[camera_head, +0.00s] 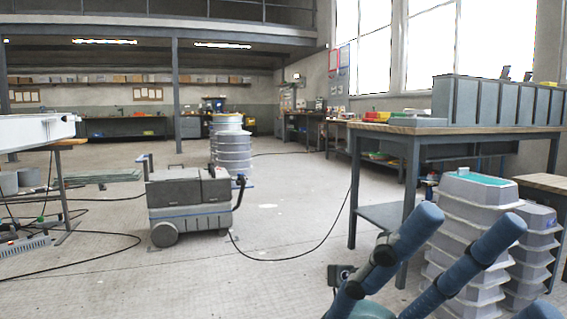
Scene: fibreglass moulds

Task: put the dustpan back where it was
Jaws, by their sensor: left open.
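I cannot make out a dustpan anywhere in the camera_head view. My blue arm links rise from the bottom right, in front of a stack of grey moulds (468,236). My left gripper (341,275) shows only as a small dark part beside these links, low and right of centre, over the floor. It is open, and I see nothing held in it. Its fingertips are too small and covered to tell apart. My right gripper does not show.
A grey wheeled machine (190,200) stands left of centre, with cables on the floor. A workbench (405,131) with a long grey mould (497,101) stands at right. The central floor is mostly clear.

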